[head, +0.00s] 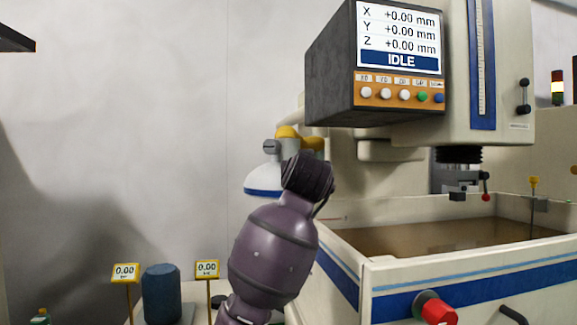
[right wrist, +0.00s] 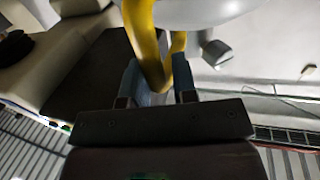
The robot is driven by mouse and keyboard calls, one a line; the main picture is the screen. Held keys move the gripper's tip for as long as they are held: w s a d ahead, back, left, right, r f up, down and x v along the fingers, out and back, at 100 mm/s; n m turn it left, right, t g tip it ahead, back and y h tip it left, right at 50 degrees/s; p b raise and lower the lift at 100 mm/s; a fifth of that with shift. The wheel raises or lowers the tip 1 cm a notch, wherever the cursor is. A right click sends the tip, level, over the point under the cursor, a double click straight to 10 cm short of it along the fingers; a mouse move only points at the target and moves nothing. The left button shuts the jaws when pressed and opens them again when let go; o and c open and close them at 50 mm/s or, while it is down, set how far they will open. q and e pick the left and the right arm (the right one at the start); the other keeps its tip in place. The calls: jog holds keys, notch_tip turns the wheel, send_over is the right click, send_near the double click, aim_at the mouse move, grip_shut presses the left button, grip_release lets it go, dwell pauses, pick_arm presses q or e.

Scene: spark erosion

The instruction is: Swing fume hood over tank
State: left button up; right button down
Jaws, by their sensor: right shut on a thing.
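The fume hood (head: 262,183), white with a blue lower band, hangs to the left of the tank in the head view, partly hidden by my arm. A pale rounded surface, probably the hood (right wrist: 195,12), shows at the top of the right wrist view. The tank (head: 400,273) is a cream, blue-striped box with brownish liquid inside. My right gripper (right wrist: 156,82) is shut on a yellow handle (right wrist: 144,40), its blue fingers on either side of the bar. In the head view my purple arm hides the right gripper. My left gripper is not in view.
A dark control box (head: 335,75) with an IDLE screen overhangs above and right of my arm. The machine head (head: 460,155) is above the tank. A red knob (head: 436,308) sticks out in front. A blue cylinder (head: 161,295) stands lower left between yellow signs.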

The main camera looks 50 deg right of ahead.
jog(key=shift+s+d+r+p, duration=0.1)
jog(key=shift+s+d, duration=0.3)
jog(key=shift+s, duration=0.25)
jog(key=shift+s+d+r+p, duration=0.15)
jog(key=shift+s+d, duration=0.3)
jog(key=shift+s, duration=0.25)
jog(key=shift+s+d+p, duration=0.1)
jog(key=shift+s+d, duration=0.3)
jog(key=shift+s, duration=0.25)
jog(key=c, duration=1.2)
grip_release()
jog(key=shift+o, duration=0.6)
jog(key=shift+w+d+f, duration=0.15)
jog(key=shift+d+f, duration=0.1)
jog(key=shift+d, duration=0.05)
jog(key=b+v, duration=0.1)
jog(key=v, duration=1)
jog(key=shift+w, duration=0.1)
